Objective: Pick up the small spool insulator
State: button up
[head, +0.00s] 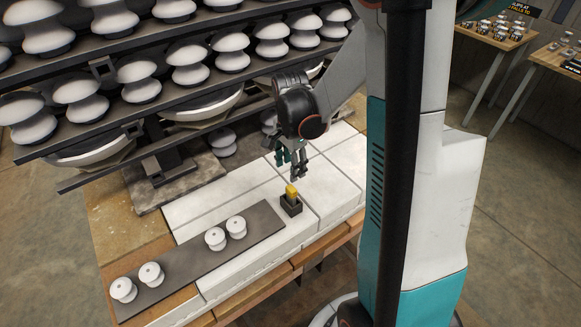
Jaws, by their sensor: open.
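Several small white spool insulators stand on a dark flat strip (190,256) along the front of the table. Two are at its left end, a spool (123,289) and a spool (151,274). Two more are nearer its right end, a spool (215,238) and a spool (236,227). My gripper (291,165) points down, open and empty, above the white slabs. It is up and to the right of the right-hand spools, apart from them. The fingers are small and dark in this view.
A small dark box holding a yellow piece (291,200) stands just below my gripper. Behind, a sloped rack (190,103) carries rows of large white insulators, close to my arm. White slabs (200,190) between strip and rack are mostly bare. Side tables (520,45) stand far right.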

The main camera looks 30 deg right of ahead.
aim_at(236, 225)
jog(key=k+j+z, duration=0.25)
jog(key=k+j, duration=0.3)
jog(key=k+j+z, duration=0.3)
jog(key=k+j, duration=0.2)
jog(key=k, duration=0.15)
